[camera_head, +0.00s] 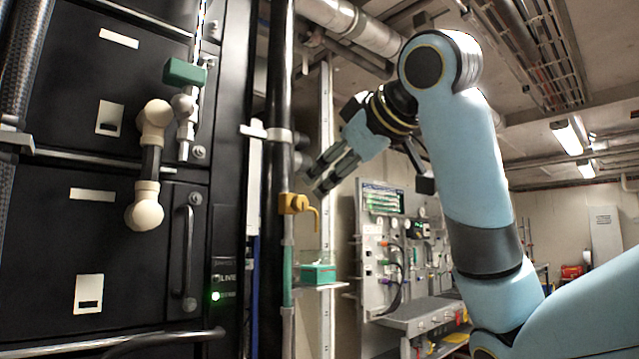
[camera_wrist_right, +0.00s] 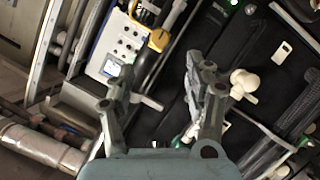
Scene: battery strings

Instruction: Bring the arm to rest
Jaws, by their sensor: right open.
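My right arm, light blue with dark joints, rises from the lower right of the head view and bends back to the left at the top. My right gripper (camera_head: 314,180) is open, pointing down and left, close in the picture to the vertical black pipe (camera_head: 272,130). In the right wrist view the two fingers of the gripper (camera_wrist_right: 158,85) stand wide apart with nothing held between them. The black battery cabinet (camera_head: 110,262) is at the left of the head view, apart from the gripper. My left gripper is not in view.
A cream jointed handle (camera_head: 146,216) and a green block (camera_head: 184,72) stick out from the cabinet front. A yellow valve (camera_head: 296,203) sits on a pipe below the gripper. A grey instrument panel (camera_head: 375,255) stands behind. Large pipes (camera_head: 352,22) run overhead.

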